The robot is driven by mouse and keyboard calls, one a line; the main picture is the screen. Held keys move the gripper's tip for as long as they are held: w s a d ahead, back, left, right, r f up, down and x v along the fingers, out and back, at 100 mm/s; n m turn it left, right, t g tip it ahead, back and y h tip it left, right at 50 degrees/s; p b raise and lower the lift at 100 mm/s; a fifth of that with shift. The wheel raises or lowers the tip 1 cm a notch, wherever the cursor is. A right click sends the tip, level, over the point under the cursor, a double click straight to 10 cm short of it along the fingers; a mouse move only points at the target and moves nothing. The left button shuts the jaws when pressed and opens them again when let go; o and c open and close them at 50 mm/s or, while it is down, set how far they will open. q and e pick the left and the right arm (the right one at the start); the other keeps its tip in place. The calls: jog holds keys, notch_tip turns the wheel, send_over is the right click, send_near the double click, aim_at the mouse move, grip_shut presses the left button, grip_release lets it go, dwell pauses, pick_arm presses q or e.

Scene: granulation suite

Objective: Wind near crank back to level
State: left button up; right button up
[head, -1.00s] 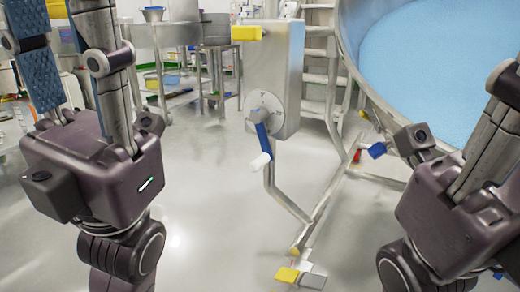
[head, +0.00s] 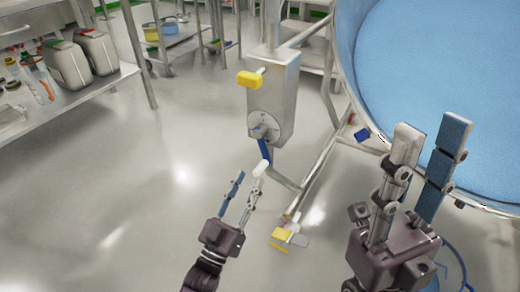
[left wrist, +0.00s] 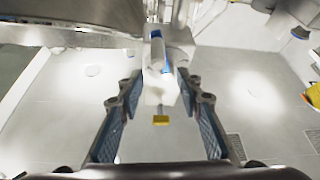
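The near crank has a blue arm (head: 264,149) and a white handle (head: 261,168). My right gripper (head: 430,128) is open and empty, in front of the large blue-filled vessel (head: 435,75).
A yellow knob (head: 249,79) sticks out at the gearbox's upper left. Yellow and grey pedals (head: 283,235) lie at the foot of the metal frame. A shelf with white canisters (head: 68,65) stands at left. The floor at lower left is clear.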

aim_at(260, 169)
pick_arm(q)
jog(key=shift+g, duration=0.3)
jog(key=w+d, duration=0.1)
jog(key=w+d+b, duration=0.1)
jog(key=w, duration=0.1)
jog(key=w+d, duration=0.1)
jog(key=shift+w+b, duration=0.25)
jog(key=shift+b, duration=0.05)
jog(key=shift+w+d+r, duration=0.15)
jog(key=shift+w+r, duration=0.05)
jog(key=shift+w, duration=0.2)
jog(key=shift+c, duration=0.2)
grip_shut()
